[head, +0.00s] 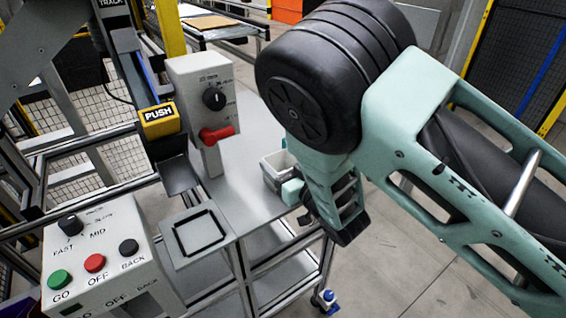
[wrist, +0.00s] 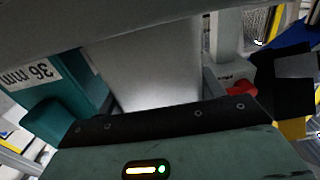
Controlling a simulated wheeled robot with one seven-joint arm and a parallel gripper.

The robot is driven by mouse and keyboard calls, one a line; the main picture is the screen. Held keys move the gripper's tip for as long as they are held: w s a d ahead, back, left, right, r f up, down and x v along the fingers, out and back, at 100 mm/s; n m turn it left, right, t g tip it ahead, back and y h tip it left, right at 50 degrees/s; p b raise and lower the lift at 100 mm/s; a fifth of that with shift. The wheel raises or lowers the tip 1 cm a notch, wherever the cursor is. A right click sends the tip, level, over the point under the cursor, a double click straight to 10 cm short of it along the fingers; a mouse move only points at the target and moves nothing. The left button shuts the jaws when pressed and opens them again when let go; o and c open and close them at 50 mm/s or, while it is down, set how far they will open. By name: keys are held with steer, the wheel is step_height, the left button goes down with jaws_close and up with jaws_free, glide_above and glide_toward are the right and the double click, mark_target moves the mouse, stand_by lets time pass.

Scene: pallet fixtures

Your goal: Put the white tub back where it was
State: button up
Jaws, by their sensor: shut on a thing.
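The white tub (head: 269,168) is in the head view, at the right edge of the grey bench top and partly hidden behind my gripper. My gripper (head: 290,188) is at the tub's right side and shut on it. The contact itself is mostly hidden by my arm, and I cannot tell whether the tub touches the bench. A dark grey band crosses the top of that view, too close to identify.
The grey bench top (head: 238,190) is largely clear. A switch box with a red handle (head: 203,100) stands at its back left. A plate with a black square outline (head: 196,234) is at the front. A button box (head: 105,255) and yellow PUSH block (head: 159,118) are left.

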steer(key=o, duration=1)
steer(key=s+d+f+m+g+h+b, duration=0.1)
steer(key=s+d+m+g+h+b, duration=0.25)
steer(key=s+d, duration=0.45)
steer(key=s+d+r+n+g+h, duration=0.1)
steer(key=s+d+r+g+h, duration=0.1)
steer(key=s, duration=0.5)
steer(key=s+d+r+n+g+h, duration=0.2)
steer(key=s+g, duration=0.3)
steer(key=s, duration=0.3)
steer(key=s+d+r+n+g+h, duration=0.1)
steer(key=s+d+r+g+h, duration=0.1)
steer(key=s+r+g, duration=0.2)
steer(key=s, duration=0.3)
steer(key=shift+s+r+p, duration=0.35)
steer(key=shift+p, duration=0.05)
steer(key=shift+a+g, duration=0.1)
steer(key=shift+g, duration=0.15)
